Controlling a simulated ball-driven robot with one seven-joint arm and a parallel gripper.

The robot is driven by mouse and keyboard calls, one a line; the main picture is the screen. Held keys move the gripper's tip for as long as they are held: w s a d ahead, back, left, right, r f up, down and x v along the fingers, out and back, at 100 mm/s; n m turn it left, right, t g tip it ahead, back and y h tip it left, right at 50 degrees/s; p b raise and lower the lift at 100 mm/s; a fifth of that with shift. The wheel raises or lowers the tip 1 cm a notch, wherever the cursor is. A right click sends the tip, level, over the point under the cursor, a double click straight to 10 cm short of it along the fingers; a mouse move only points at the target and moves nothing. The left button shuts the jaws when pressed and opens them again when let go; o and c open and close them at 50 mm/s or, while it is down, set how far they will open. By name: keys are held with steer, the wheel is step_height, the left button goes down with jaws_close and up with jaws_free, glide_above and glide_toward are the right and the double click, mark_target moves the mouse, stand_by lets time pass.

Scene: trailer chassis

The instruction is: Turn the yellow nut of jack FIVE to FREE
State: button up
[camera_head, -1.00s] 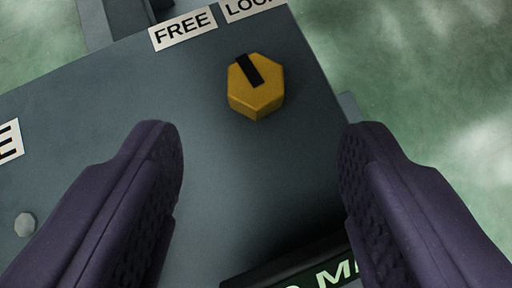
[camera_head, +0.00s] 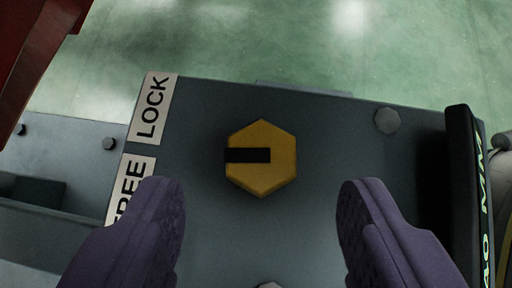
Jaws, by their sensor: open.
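The yellow hexagonal nut (camera_head: 275,180) sits on a grey panel (camera_head: 330,125), near the middle of the view. No jack number shows.
A black plate with green lettering (camera_head: 468,190) stands up at the right edge of the panel. A grey bolt head (camera_head: 387,120) is at the upper right. A dark red part (camera_head: 35,45) is at the upper left. Green floor (camera_head: 270,45) lies beyond.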

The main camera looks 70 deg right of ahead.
mark_target(260, 159)
steer(key=b+x, duration=0.1)
steer(key=x, duration=0.3)
steer(key=shift+c, duration=0.4)
steer(key=c, duration=1)
